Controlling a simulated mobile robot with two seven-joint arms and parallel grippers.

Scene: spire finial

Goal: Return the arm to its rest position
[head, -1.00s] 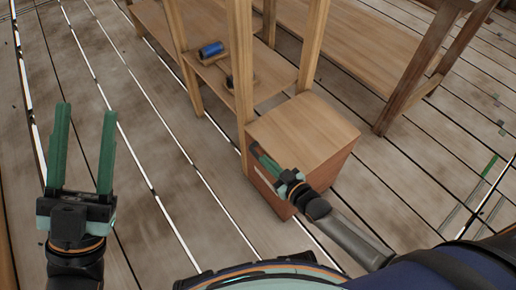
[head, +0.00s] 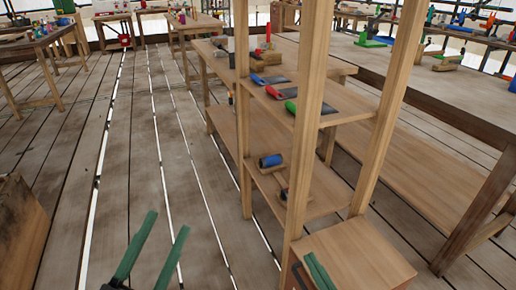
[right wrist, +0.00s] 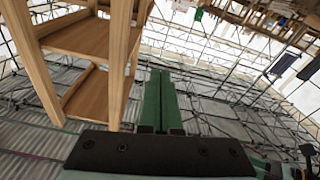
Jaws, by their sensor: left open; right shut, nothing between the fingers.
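My left gripper (head: 168,222) is at the bottom left of the head view, its two green fingers spread over the plank floor with nothing between them. My right gripper (head: 311,257) shows only its green fingers at the bottom edge of the head view, in front of the wooden box. In the right wrist view the right gripper (right wrist: 160,72) has its two green fingers together, with nothing seen between them. Most of both arms is out of view.
A wooden shelf rack (head: 246,130) with tools and a blue roll (head: 270,160) stands close by. A wooden box (head: 360,255) is at its foot. A long workbench (head: 430,95) is at right. Plank floor (head: 130,150) lies clear left of the rack.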

